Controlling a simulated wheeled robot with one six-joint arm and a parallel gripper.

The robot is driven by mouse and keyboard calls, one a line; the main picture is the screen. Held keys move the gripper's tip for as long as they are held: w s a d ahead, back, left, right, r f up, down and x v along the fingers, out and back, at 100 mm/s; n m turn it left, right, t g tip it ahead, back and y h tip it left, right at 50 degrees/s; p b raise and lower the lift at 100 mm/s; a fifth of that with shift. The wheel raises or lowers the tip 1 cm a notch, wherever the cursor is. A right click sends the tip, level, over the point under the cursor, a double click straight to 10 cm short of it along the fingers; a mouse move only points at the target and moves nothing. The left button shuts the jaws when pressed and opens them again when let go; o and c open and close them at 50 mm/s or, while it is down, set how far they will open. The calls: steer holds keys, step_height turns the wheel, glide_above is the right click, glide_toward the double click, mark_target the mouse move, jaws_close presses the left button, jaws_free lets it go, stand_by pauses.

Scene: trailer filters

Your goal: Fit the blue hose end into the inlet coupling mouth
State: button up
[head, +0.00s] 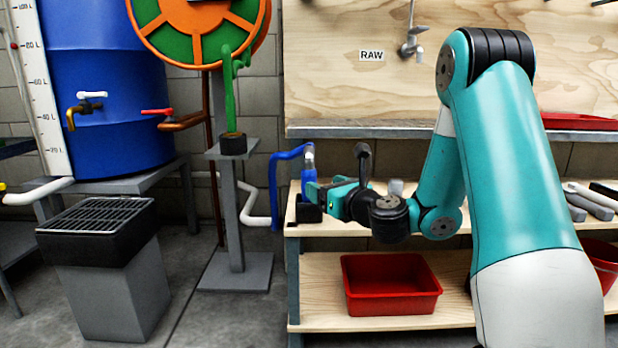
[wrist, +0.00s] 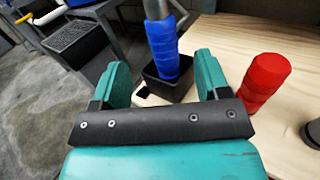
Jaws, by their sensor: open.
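The blue hose end (head: 308,180) stands upright in a small black square holder (head: 309,213) at the left end of the wooden shelf. It has a grey metal tip at the top, and its blue hose arches over to the left and hangs down. In the wrist view the blue hose end (wrist: 162,48) shows between my two teal fingers, with clear gaps on both sides. My gripper (head: 318,194) is open and empty beside it. A white pipe with a yellow end (head: 4,187) at the far left may be the inlet coupling; its mouth cannot be made out.
A red cylinder (wrist: 264,82) stands on the shelf right of my fingers. A grey stand (head: 236,215) with a green hose in its black cup, a grated black drain box (head: 97,217) and a blue barrel (head: 120,125) are at left. A red tray (head: 390,285) sits below.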

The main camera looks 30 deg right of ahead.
mark_target(313, 178)
steer(key=w+p, duration=0.2)
steer(key=w, duration=0.2)
steer(key=shift+r, duration=0.1)
steer(key=w+p, duration=0.4)
steer(key=shift+w+d+r, duration=0.15)
steer(key=shift+r, duration=0.05)
steer(key=shift+w+f, duration=0.25)
steer(key=shift+w, duration=0.2)
steer(key=c, duration=1.1)
steer(key=shift+r, duration=0.15)
